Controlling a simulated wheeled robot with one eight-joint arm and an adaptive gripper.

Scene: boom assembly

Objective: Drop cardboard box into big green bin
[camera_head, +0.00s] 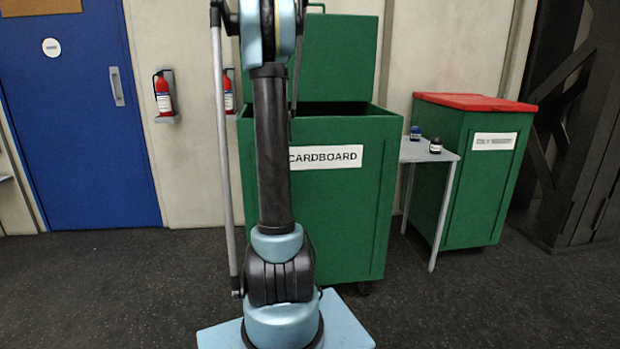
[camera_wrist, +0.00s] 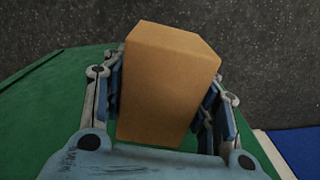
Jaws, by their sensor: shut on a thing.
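The cardboard box (camera_wrist: 168,88) is a plain brown block in the wrist view. My gripper (camera_wrist: 170,100) is shut on it, with a finger on its left and right sides. Green surface shows beneath and to the left of the box and gripper. The big green bin (camera_head: 345,220) stands behind my arm in the head view, with a white CARDBOARD label and its lid raised at the back. The box and my gripper are out of the head view. My arm hides part of the bin's front, and the bin's inside is mostly dark.
A smaller green bin (camera_head: 478,190) with a shut red lid (camera_head: 475,102) stands at the right. A small table (camera_head: 428,152) with two small jars stands between the bins. A blue door (camera_head: 75,130) and a fire extinguisher (camera_head: 163,95) are at the left. The left floor is clear.

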